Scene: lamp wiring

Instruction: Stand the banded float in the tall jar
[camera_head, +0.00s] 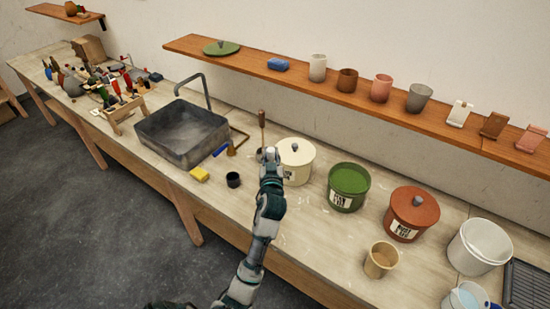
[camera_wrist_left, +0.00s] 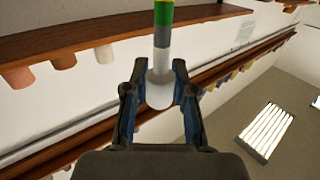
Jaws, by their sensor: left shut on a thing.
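My left gripper (camera_head: 270,157) is over the worktop, in front of the cream lidded pot. In the left wrist view, its two fingers (camera_wrist_left: 157,88) are shut on the rounded pale end of the banded float (camera_wrist_left: 163,38). The float's stem has grey, green and yellow bands and runs out of the top of that view. I cannot make out the float in the head view. A clear vessel with pale blue contents (camera_head: 465,298) is cut off at the bottom right; I cannot tell whether it is the tall jar. My right gripper is not in view.
Cream (camera_head: 297,158), green (camera_head: 348,187) and rust (camera_head: 411,213) pots stand right of the gripper. A tan cup (camera_head: 380,260) and white bucket (camera_head: 479,246) are farther right. A dark cup (camera_head: 233,180), yellow sponge (camera_head: 199,174) and sink (camera_head: 182,133) are left. A shelf (camera_head: 325,84) runs above.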

